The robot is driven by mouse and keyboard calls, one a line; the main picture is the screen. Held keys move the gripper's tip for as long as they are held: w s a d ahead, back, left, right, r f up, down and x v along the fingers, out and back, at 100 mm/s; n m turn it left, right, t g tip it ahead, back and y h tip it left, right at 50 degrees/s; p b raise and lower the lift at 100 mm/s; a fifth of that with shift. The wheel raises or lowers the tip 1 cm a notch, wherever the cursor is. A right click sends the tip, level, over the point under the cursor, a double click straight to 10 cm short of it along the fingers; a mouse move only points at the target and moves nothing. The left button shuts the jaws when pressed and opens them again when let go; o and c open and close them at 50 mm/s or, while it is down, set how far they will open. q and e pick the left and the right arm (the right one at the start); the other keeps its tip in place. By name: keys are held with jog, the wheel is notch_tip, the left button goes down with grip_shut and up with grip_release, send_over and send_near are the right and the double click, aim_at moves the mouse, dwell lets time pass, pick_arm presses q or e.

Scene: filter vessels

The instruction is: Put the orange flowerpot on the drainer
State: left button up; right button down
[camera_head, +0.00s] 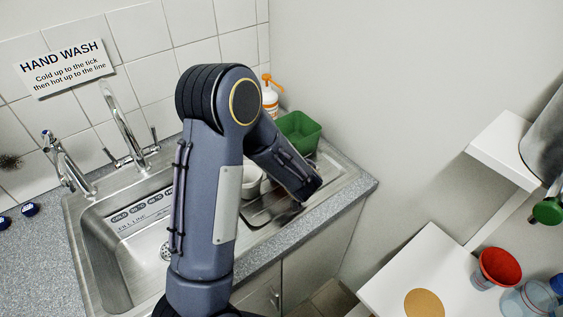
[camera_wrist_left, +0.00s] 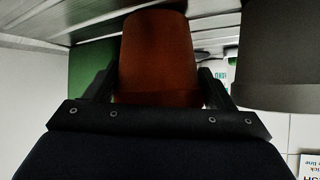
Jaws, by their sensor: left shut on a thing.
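In the left wrist view the orange flowerpot (camera_wrist_left: 157,50) is held between the two fingers of my left gripper (camera_wrist_left: 157,88), which is shut on it. The pot's narrower end points toward the ribbed metal drainer (camera_wrist_left: 40,18); I cannot tell whether they touch. In the head view my left arm reaches over the sink to the drainer (camera_head: 262,211) at its right end. There the arm hides the flowerpot and the fingertips. My right gripper is not in view.
A green tub (camera_head: 298,130) stands at the drainer's back, and a white vessel (camera_head: 252,181) stands left of my forearm, partly hidden. An orange-topped bottle (camera_head: 269,97) is behind.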

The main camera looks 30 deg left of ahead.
pick_arm(q)
jog(key=shift+f+b, duration=0.15)
jog(key=shift+b, duration=0.15)
jog(key=o, duration=1.2)
jog(key=shift+o, duration=0.2)
